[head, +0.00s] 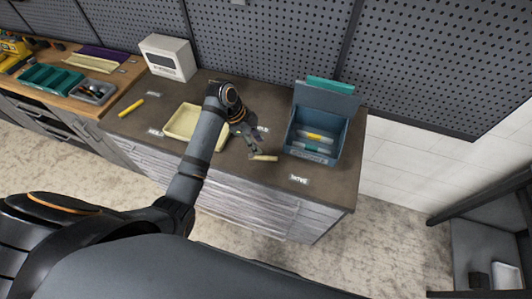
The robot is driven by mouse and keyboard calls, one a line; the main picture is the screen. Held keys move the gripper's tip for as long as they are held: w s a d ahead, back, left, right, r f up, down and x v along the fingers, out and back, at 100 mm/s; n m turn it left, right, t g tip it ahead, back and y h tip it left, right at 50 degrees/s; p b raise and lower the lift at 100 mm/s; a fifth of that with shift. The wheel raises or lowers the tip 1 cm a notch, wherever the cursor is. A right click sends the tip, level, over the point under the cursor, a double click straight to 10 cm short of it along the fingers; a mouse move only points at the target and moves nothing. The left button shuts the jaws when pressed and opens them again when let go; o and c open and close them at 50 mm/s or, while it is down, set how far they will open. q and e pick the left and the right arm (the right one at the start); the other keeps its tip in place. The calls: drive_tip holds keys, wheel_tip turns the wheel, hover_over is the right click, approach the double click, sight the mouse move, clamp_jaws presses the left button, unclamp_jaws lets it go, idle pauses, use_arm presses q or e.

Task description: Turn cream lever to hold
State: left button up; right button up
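A short cream bar (265,158), which looks like the cream lever, lies near the front of the dark counter, left of the blue bin. My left gripper (256,150) reaches down from the left, with its fingertips right at the bar's left end. I cannot tell whether the fingers touch it or whether they are open or shut. A small white label (298,180) is on the counter to the bar's lower right. Another label (263,128) is partly visible behind the gripper. Their lettering is too small to read surely. My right gripper is not in view.
A blue bin (297,149) with several items stands right of the gripper. A cream tray (182,122) sits behind my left arm. A white box (168,58) and a yellow stick (131,108) are farther left.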

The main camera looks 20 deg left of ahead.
sight(268, 157)
use_arm(q)
drive_tip(key=p+x, duration=0.1)
drive_tip(key=x, duration=0.7)
drive_tip(key=shift+c, duration=0.2)
clamp_jaws()
